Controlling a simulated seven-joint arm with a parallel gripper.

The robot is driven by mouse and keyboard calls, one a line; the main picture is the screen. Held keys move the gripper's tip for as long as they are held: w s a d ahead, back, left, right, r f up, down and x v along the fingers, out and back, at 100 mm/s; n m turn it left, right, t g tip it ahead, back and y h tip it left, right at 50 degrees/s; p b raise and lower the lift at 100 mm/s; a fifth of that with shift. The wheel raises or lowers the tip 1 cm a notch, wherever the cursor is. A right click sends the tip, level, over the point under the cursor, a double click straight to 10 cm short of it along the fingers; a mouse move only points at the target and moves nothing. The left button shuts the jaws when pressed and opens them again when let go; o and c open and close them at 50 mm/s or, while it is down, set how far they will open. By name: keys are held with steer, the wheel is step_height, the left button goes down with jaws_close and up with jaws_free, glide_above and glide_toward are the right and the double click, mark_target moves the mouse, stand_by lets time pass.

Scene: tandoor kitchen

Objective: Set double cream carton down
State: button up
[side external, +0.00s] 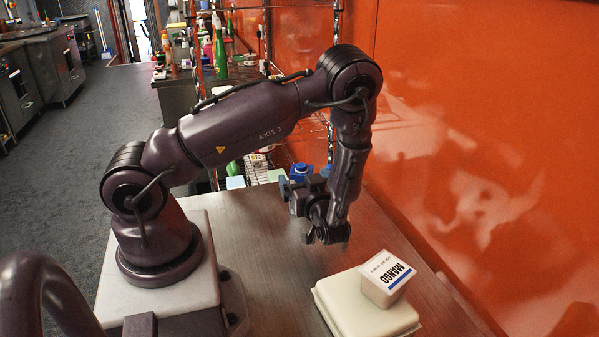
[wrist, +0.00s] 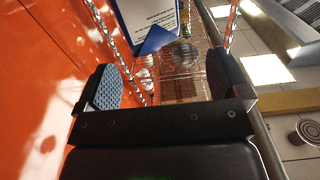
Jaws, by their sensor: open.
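A white panel with dark print and blue edges, apparently the double cream carton (wrist: 150,14), shows at the top of the wrist view, beyond my fingertips. Its outer part is cut off by the frame. In the side view, a blue-and-white item that looks like the same carton (side external: 300,170) shows just behind my gripper, partly hidden by it. My gripper (side external: 303,190) is low over the far part of the steel table (side external: 270,250). In the wrist view, my gripper (wrist: 163,86) has its two blue-grey pads wide apart, with nothing between them.
A tilted tub marked MANGO (side external: 386,277) rests on a cream-coloured closed box (side external: 360,309) at the table's near right. An orange wall (side external: 480,130) runs along the right. A wire rack (side external: 262,163) stands beyond the far edge. The table's middle is clear.

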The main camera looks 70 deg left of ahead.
steer(key=w+d+r+m+t+h, duration=0.2)
steer(key=w+d+r+t+h, duration=0.4)
steer(key=w, duration=0.4)
steer(key=w+d+r+m+t+h, duration=0.2)
steer(key=d+r+m+t+h, duration=0.25)
steer(key=d+r+h, duration=0.45)
steer(key=s+d+r+m+g+h, duration=0.2)
steer(key=s+d+r+m+h, duration=0.2)
steer(key=s+d+r+m, duration=0.3)
steer(key=s+a+r+m+g, duration=0.1)
steer(key=s+m, duration=0.1)
steer(key=s, duration=0.5)
steer(key=s+a+r+m+g+y, duration=0.1)
steer(key=s+m+g, duration=0.1)
steer(key=s, duration=0.5)
steer(key=shift+s+a+r, duration=0.25)
steer(key=shift+s+a, duration=0.05)
steer(key=shift+s, duration=0.1)
